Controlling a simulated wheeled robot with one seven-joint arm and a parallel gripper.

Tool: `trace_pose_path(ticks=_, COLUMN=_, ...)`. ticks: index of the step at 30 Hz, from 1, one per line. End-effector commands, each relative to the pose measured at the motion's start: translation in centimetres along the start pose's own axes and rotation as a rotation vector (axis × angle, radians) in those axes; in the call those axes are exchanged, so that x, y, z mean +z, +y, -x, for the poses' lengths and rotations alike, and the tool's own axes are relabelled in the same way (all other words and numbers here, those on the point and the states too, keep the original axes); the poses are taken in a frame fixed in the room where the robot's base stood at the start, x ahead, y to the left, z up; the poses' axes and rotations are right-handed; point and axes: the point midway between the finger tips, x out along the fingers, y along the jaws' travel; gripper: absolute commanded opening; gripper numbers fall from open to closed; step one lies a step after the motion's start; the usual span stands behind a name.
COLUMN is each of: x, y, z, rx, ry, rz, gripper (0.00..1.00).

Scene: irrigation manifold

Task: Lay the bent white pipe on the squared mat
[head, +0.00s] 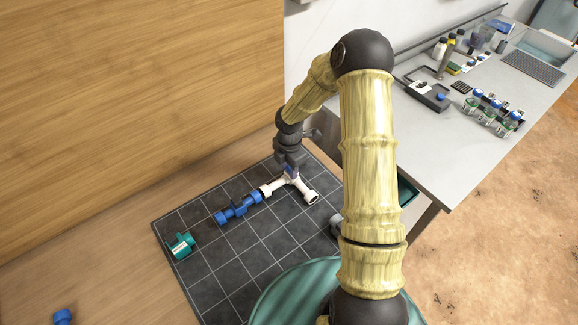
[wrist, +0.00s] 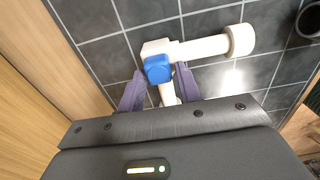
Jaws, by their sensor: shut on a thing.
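The bent white pipe (head: 303,187) shows in the head view at my gripper (head: 288,168), over the back right part of the dark squared mat (head: 235,262). In the wrist view, the white pipe (wrist: 205,47) has one arm reaching right to a wide collar. A blue part (wrist: 157,69) sits at its bend. Its other arm runs down between the purple fingers of my gripper (wrist: 160,92), which are shut on it. The mat's gridded tiles (wrist: 95,15) lie beneath. I cannot tell whether the pipe touches the mat.
A blue fitting (head: 238,208) lies on the mat, left of the white pipe. A teal piece (head: 181,245) is at the mat's left edge. A wooden wall (head: 130,90) rises behind. A grey bench (head: 450,150) with bottles and fittings stands right. The mat's front middle is clear.

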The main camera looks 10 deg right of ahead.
Motion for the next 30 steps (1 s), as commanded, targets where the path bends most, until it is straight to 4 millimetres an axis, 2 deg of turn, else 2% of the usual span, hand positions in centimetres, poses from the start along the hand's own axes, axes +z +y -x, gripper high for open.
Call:
trace_pose_path(ticks=10, x=-0.1, y=0.1, z=-0.3, rx=0.001, ry=-0.001, rz=0.002, gripper=0.07)
trace_pose_path(ticks=11, x=-0.1, y=0.1, z=-0.3, rx=0.001, ry=-0.001, rz=0.002, gripper=0.36)
trace_pose_path(ticks=14, x=-0.1, y=0.1, z=-0.3, rx=0.001, ry=-0.001, rz=0.002, gripper=0.56)
trace_pose_path(ticks=23, x=-0.1, y=0.1, z=-0.2, rx=0.001, ry=-0.001, rz=0.001, gripper=0.56)
trace_pose_path(ticks=26, x=0.0, y=0.1, z=0.2, rx=0.002, ry=-0.001, rz=0.001, gripper=0.56)
trace_pose_path(ticks=30, x=0.0, y=0.1, z=1.8, rx=0.004, ry=-0.002, rz=0.001, gripper=0.56)
